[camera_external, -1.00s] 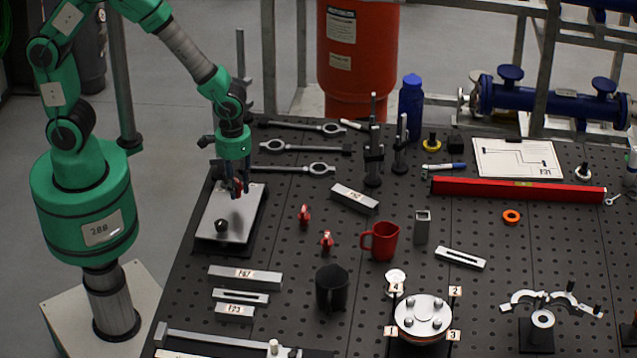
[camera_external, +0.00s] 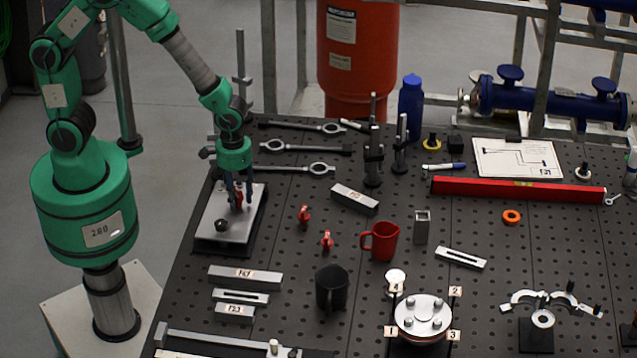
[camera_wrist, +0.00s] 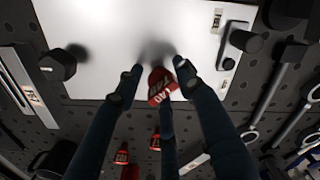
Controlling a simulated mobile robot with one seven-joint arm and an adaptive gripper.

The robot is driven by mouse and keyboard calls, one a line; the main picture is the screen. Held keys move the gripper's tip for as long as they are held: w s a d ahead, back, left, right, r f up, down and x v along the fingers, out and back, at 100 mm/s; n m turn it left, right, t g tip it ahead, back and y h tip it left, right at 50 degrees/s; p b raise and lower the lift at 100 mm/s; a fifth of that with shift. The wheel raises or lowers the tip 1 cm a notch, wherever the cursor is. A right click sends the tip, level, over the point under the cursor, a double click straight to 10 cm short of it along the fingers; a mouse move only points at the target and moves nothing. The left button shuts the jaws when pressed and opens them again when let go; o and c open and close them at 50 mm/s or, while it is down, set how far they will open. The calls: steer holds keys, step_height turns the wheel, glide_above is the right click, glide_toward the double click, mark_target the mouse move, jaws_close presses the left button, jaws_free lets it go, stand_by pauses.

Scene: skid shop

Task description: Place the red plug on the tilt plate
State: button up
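The tilt plate (camera_external: 228,222) is a pale metal plate on a dark base at the left of the bench; it fills the upper wrist view (camera_wrist: 120,25). A red plug (camera_external: 238,199) is at the plate's right part, below my gripper (camera_external: 239,203). In the wrist view the red plug (camera_wrist: 159,86), with a white label, is between my spread dark fingers (camera_wrist: 156,73), with gaps at its sides. My gripper looks open around it. The plug appears to be at the plate surface; its contact is hidden. A dark knob (camera_external: 221,225) is on the plate's near part.
Two other red plugs (camera_external: 304,215) (camera_external: 327,240) stand to the right. A red mug (camera_external: 381,241), a black mug (camera_external: 332,288) and metal bars (camera_external: 245,277) are nearby.

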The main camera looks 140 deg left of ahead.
mark_target(238, 190)
steer(key=shift+r, duration=0.15)
step_height(238, 190, up, 12)
steer(key=p, duration=0.1)
stand_by(0.8)
stand_by(0.8)
steer(key=w+d+r+m+t+y, duration=0.1)
steer(key=w+d+r+m, duration=0.25)
steer(key=d+r, duration=0.55)
steer(key=w+d+r+m+t, duration=0.1)
steer(key=w+d+r+m, duration=0.1)
steer(key=d+r+m, duration=0.6)
steer(key=s+d+r+m+t, duration=0.1)
steer(key=s+d+r+m, duration=0.1)
steer(key=d, duration=0.4)
steer(key=s+d+r+m+t, duration=0.1)
steer(key=s+d+r+m, duration=0.1)
steer(key=d, duration=0.5)
steer(key=s+d+r+m+t+h, duration=0.1)
steer(key=s+d+r+m, duration=0.1)
steer(key=s+d+r, duration=0.2)
steer(key=s+d, duration=0.1)
steer(key=d, duration=0.2)
